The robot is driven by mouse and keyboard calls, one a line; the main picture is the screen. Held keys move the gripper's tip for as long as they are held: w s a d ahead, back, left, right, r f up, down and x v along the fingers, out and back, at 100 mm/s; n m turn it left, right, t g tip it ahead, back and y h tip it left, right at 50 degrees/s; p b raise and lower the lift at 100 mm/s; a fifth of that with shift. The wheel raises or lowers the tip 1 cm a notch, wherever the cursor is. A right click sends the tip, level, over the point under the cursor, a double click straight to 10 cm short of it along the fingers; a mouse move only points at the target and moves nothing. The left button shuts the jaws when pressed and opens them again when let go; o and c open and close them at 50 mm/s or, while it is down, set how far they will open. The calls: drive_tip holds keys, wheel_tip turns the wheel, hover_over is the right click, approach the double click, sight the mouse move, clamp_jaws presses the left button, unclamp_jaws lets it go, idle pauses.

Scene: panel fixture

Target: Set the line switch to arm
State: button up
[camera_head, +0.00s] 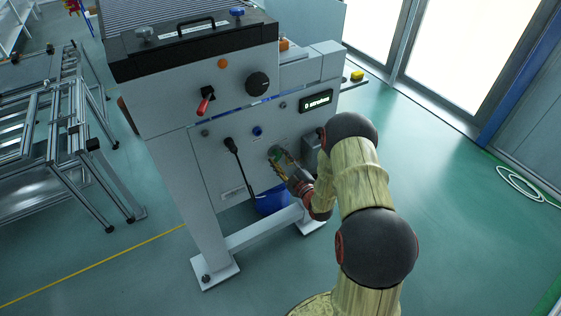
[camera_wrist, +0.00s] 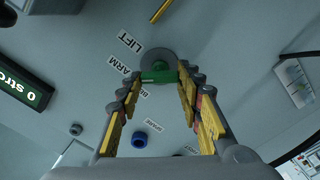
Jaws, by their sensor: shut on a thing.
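The line switch is a green handle (camera_wrist: 158,76) on a round grey disc (camera_wrist: 157,62), seen in the wrist view. Labels sit to its left: LIFT (camera_wrist: 130,43), ARM (camera_wrist: 118,64), and a third (camera_wrist: 140,91) partly hidden by a finger. The green handle lies roughly crosswise in the picture; which label it points to I cannot tell. My gripper (camera_wrist: 159,78) has its yellow-padded fingertips on both ends of the handle, shut on it. In the head view my gripper (camera_head: 283,162) is at the lower front panel and mostly hides the switch.
The panel also carries a red lever (camera_head: 206,100), a black knob (camera_head: 257,83), a black lever (camera_head: 232,147), a blue button (camera_head: 257,131) and a lit green display (camera_head: 317,100). A blue bin (camera_head: 271,202) stands below.

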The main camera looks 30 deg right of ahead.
idle(0.4)
drive_tip(key=o, duration=1.2)
drive_tip(key=s, duration=1.2)
drive_tip(key=shift+d, duration=0.2)
